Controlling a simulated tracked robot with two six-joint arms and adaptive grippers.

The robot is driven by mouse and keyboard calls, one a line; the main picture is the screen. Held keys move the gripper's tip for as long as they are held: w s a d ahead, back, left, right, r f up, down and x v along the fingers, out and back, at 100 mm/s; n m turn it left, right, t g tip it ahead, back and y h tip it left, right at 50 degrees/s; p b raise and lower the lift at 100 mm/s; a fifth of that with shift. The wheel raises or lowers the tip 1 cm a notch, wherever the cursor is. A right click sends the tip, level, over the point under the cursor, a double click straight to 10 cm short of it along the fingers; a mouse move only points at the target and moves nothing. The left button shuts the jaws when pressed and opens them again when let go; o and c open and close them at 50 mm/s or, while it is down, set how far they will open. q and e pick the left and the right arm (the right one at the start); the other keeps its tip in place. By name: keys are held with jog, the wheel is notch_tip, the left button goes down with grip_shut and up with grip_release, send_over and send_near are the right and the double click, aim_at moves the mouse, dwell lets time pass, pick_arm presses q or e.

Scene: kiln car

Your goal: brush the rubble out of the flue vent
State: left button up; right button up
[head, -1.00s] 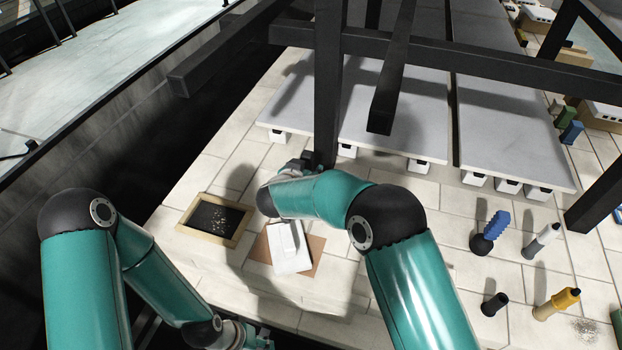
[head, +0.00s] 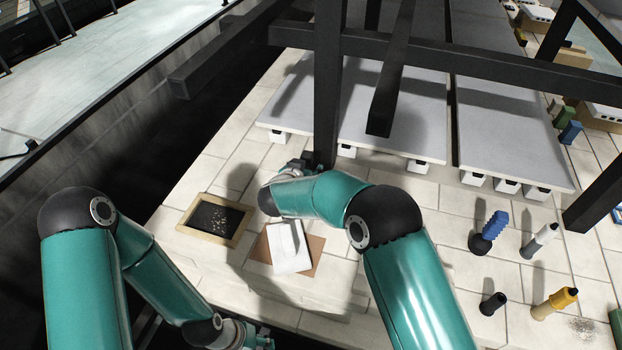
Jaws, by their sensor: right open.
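A shallow dark recess in a pale wooden frame (head: 237,236), with light crumbs (head: 220,218) scattered in it, lies at the left of the brick deck; it looks like the flue vent with rubble. My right gripper (head: 296,167) is open beside the dark upright post, beyond the frame and to its right; its fingers are mostly hidden by my arm. My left gripper (head: 262,339) shows only in part at the bottom edge, and its fingers cannot be made out. I cannot pick out a brush for certain; a blue ribbed tool (head: 491,229) stands at the right.
A white block (head: 290,247) lies on a brown board (head: 316,246) right of the frame. A dark post (head: 328,90) and beams stand before grey kiln shelves (head: 400,130). A white-tipped tool (head: 540,239), a yellow tool (head: 556,303) and a black cup (head: 494,303) stand at right.

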jog(key=shift+p, duration=0.4)
dwell(0.3)
grip_shut()
jog(key=shift+r, duration=0.1)
dwell(0.4)
jog(key=shift+w+r+p, duration=0.1)
jog(key=shift+r+p, duration=0.85)
jog(key=shift+p, duration=0.1)
jog(key=shift+r, duration=0.1)
